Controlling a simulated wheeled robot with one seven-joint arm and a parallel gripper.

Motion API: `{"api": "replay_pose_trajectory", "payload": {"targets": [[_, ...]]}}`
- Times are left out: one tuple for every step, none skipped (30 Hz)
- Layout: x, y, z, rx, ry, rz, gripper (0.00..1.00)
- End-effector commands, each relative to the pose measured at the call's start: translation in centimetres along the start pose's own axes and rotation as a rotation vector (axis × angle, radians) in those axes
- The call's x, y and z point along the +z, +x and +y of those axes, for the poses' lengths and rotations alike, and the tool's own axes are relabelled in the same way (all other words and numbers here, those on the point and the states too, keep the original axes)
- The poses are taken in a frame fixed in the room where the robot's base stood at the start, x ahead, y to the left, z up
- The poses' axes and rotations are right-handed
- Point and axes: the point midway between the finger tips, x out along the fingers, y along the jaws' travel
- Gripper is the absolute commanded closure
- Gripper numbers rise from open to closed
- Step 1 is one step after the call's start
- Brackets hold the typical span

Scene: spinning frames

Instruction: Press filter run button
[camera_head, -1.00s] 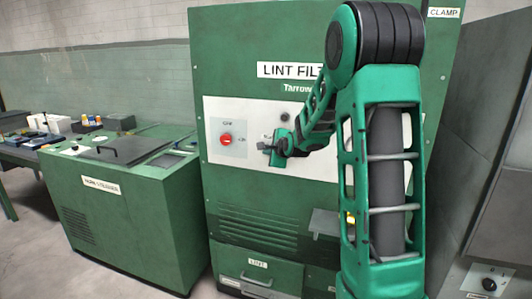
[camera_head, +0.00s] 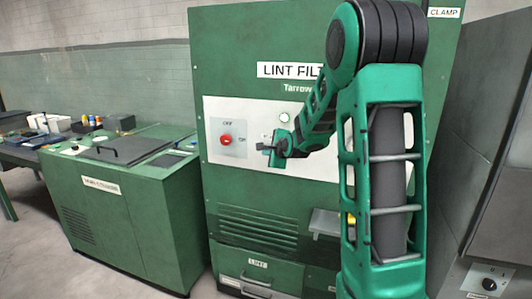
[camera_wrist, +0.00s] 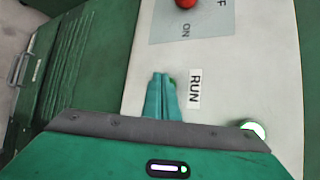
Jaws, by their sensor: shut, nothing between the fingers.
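The lint filter cabinet (camera_head: 240,60) is green, with a pale control panel (camera_head: 245,170). My gripper (camera_head: 263,147) is shut and empty, with its tips at the panel right of the red knob. In the wrist view, my gripper (camera_wrist: 164,78) points at the panel beside the RUN label (camera_wrist: 194,88). A sliver of the green run button (camera_wrist: 173,81) shows at the fingertips; the fingers hide the rest. I cannot tell whether they touch it. A round lamp (camera_head: 284,117) above my gripper glows pale green; it also shows lit in the wrist view (camera_wrist: 254,128).
A red OFF/ON knob (camera_head: 226,140) sits left of my gripper on the panel; it shows at the top of the wrist view (camera_wrist: 186,3). A small grey shelf (camera_head: 325,222) juts out below the panel. A low green machine (camera_head: 130,210) stands at left.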

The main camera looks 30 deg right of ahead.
Motion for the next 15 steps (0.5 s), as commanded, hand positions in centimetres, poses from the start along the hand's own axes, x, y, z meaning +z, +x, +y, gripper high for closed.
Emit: {"api": "replay_pose_trajectory", "payload": {"targets": [[0.22, -0.23, 0.15, 0.000, 0.000, -0.001, 1.00], [0.30, -0.34, 0.24, 0.000, 0.000, -0.002, 1.00], [0.38, -0.47, 0.34, 0.001, 0.000, -0.001, 1.00], [0.43, -0.54, 0.40, 0.001, 0.000, -0.001, 1.00], [0.46, -0.59, 0.44, 0.001, 0.000, -0.001, 1.00], [0.48, -0.63, 0.47, 0.001, 0.000, -0.001, 1.00], [0.48, -0.64, 0.49, 0.001, 0.000, -0.001, 1.00], [0.48, -0.64, 0.49, 0.001, 0.000, -0.001, 1.00], [0.47, -0.63, 0.49, 0.001, 0.000, -0.001, 1.00], [0.47, -0.63, 0.49, 0.001, 0.000, -0.001, 1.00], [0.47, -0.63, 0.49, 0.001, 0.000, -0.001, 1.00], [0.47, -0.63, 0.50, 0.001, 0.000, -0.001, 1.00], [0.47, -0.63, 0.49, 0.001, 0.000, -0.001, 1.00], [0.48, -0.63, 0.50, 0.001, 0.000, -0.001, 1.00], [0.52, -0.68, 0.53, 0.001, 0.000, -0.001, 1.00]]}}
